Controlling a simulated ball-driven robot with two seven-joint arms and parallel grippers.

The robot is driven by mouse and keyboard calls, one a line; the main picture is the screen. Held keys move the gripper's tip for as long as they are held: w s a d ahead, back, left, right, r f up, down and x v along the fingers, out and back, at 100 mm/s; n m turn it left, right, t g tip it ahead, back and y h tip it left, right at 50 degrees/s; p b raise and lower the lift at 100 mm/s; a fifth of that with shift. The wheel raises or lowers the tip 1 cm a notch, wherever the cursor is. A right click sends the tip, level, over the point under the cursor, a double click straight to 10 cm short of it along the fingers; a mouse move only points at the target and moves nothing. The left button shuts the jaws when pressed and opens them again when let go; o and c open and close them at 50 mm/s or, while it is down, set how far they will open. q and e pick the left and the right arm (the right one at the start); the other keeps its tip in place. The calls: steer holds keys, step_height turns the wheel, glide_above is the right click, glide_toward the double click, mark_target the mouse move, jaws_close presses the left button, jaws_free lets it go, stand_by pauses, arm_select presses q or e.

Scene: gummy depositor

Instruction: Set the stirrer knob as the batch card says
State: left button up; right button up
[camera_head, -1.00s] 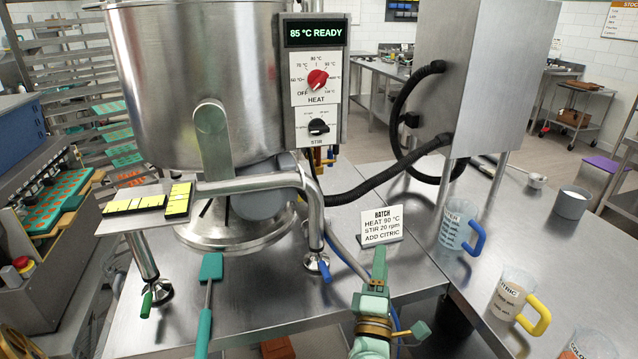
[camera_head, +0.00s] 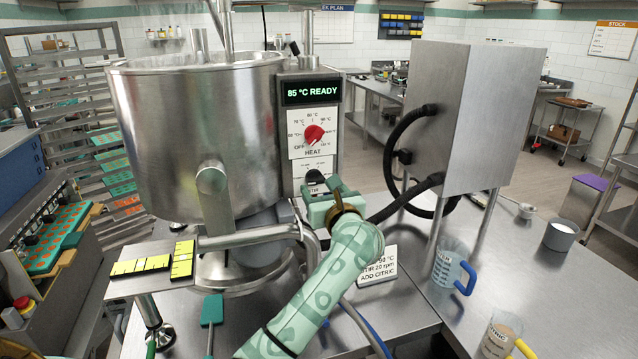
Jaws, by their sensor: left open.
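The control panel on the steel kettle (camera_head: 195,120) has a green display (camera_head: 311,91) reading "85 °C READY" and a red heat knob (camera_head: 314,134). The black stirrer knob (camera_head: 314,177) is below it, mostly hidden by my left gripper (camera_head: 322,192), so its setting cannot be read. My left gripper is open, right at the stirrer knob; whether it touches the knob I cannot tell. The batch card (camera_head: 377,268) stands on the table, partly behind my left arm; "STIR 20 rpm" and "ADD CITRIC" show. My right gripper is not in view.
A steel cabinet (camera_head: 465,115) with black hoses stands right of the panel. A teal spatula (camera_head: 212,310) lies at front left.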

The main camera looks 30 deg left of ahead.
mark_target(317, 181)
arm_select(q)
steer(key=shift+x, duration=1.85)
steer(key=shift+c, duration=0.3)
steer(key=c, duration=0.9)
